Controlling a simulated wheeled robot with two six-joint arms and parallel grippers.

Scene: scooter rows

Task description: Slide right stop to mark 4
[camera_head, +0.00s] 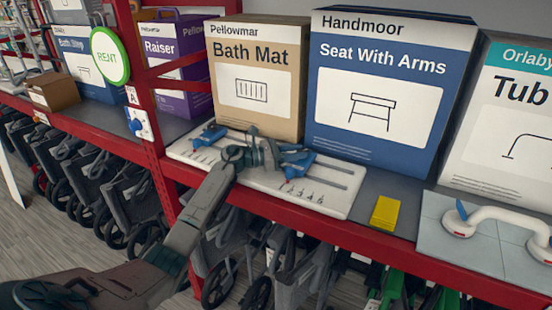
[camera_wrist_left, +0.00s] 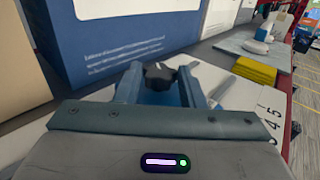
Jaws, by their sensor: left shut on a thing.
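A white board (camera_head: 338,205) on the red shelf has two slots with printed scales. The left stop (camera_head: 210,136), blue, sits on the left slot. The right stop (camera_head: 297,165), also blue, sits at the left part of the right slot; its tip is near the left end of that scale, but the exact mark is too small to read. My left gripper (camera_head: 272,154) is shut on the right stop. In the left wrist view, the stop's blue body (camera_wrist_left: 158,93) and black knob (camera_wrist_left: 158,74) show between the fingers. My right gripper is out of view.
Boxes stand behind the board: Bath Mat (camera_head: 256,80) and Seat With Arms (camera_head: 390,85). A yellow block (camera_head: 385,213) lies right of the board, before a tile panel with a white grab bar (camera_head: 495,217). The slot right of the stop is clear.

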